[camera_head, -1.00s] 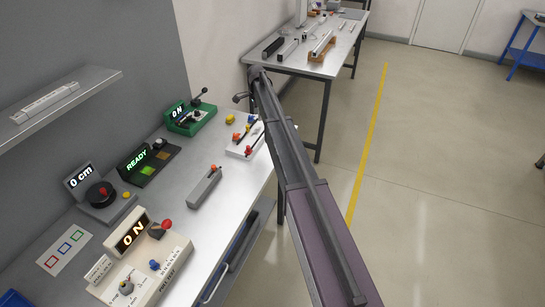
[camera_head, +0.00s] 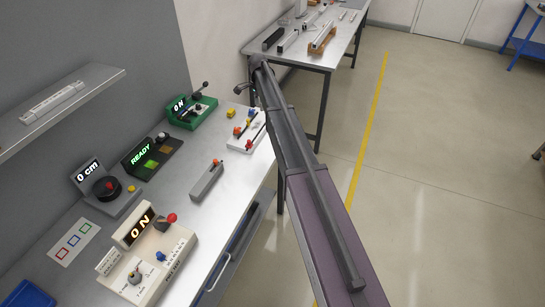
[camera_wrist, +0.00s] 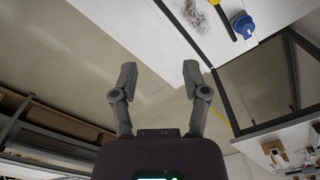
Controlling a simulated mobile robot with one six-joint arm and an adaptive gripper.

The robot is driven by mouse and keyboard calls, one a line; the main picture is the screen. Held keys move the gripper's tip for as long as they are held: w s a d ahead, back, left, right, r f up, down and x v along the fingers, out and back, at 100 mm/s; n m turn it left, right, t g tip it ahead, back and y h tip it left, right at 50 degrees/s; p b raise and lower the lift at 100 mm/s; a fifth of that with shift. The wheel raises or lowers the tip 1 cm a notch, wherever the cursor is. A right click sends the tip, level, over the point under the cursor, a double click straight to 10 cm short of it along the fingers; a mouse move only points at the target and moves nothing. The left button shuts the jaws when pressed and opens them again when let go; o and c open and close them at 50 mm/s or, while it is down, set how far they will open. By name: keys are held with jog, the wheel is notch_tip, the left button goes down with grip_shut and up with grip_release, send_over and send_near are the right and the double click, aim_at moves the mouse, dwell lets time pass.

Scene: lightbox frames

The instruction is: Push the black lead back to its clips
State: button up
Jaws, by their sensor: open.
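A white board (camera_head: 238,143) lies near the front edge of the bench, with orange, red and blue knobs and thin dark strips on it. One of these strips may be the black lead, but they are too small to tell, and I cannot make out the clips. In the wrist view my gripper (camera_wrist: 160,78) has its two fingers apart, with nothing between them. In the head view the end of my arm is above and beyond the white board, and the arm passes close to its right side.
On the bench (camera_head: 190,210) stand a cream ON unit (camera_head: 150,255), a grey block with an orange knob (camera_head: 207,180), a green ON unit (camera_head: 192,112) and a yellow block (camera_head: 231,113). A shelf (camera_head: 65,105) overhangs the left. A second table (camera_head: 335,55) stands beyond.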

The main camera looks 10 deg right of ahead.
jog(key=s+f+n+b, duration=0.3)
jog(key=s+n, duration=0.1)
jog(key=s, duration=0.8)
jog(key=s+f+n+b, duration=0.3)
jog(key=s+n, duration=0.1)
jog(key=s, duration=0.9)
jog(key=shift+f+n, duration=0.2)
jog(key=shift+n, duration=0.2)
jog(key=s+n, duration=0.6)
jog(key=s, duration=1.1)
